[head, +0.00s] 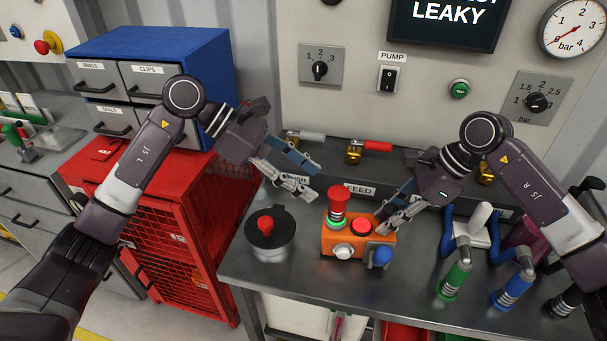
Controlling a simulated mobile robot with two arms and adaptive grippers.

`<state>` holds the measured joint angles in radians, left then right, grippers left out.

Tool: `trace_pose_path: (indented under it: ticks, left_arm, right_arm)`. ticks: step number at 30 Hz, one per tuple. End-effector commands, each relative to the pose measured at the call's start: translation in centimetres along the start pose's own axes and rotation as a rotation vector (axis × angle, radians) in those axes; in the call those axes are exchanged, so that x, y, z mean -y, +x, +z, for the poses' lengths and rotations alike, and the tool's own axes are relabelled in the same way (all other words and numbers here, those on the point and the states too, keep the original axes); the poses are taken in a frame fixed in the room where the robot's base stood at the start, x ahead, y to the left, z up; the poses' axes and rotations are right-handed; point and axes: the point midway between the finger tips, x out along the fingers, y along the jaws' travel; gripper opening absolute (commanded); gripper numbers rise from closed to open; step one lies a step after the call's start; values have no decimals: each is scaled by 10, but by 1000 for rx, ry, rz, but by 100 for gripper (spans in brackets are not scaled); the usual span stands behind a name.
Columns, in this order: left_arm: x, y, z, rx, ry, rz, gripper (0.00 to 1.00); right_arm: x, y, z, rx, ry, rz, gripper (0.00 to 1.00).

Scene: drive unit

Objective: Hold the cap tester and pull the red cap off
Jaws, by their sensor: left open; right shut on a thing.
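The cap tester, an orange block (330,239), stands on the metal bench. A tall red cap (339,201) stands upright on its left part, above a green ring. A flat red top, a white knob and a blue knob also show on the block. My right gripper (382,226) is at the block's right rear side, shut on it as far as I can see; its far finger is partly hidden. My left gripper (313,184) is open and empty, up and left of the red cap and apart from it.
A dark round pot with a red knob (267,230) stands left of the tester. Green (454,278) and blue (513,289) handled tools stand at the right. Brass valves (366,150) line the back panel. A red cabinet (185,240) stands left of the bench.

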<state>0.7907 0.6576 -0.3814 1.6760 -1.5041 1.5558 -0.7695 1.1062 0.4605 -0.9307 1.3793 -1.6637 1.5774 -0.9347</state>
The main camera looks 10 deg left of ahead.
Motion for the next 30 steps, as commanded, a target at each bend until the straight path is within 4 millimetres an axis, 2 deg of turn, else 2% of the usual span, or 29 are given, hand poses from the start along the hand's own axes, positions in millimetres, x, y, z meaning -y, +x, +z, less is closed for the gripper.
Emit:
trace_pose_path:
  ticks: [9,15,19,26,30]
  left_arm:
    - [3,54,-1,-1,1,-9,46]
    - [2,82,-1,-2,1,-6,46]
    - [2,90,-1,-2,1,-5,46]
    - [2,90,-1,-2,1,-4,46]
    - [2,90,-1,-2,1,-4,33]
  right_arm:
    - [-1,2,-2,-5,3,5,0]
    - [-1,2,-2,-5,3,4,0]
    - [-1,2,-2,-5,3,4,0]
    - [-1,2,-3,-5,3,4,0]
    - [-1,2,-3,-5,3,4,0]
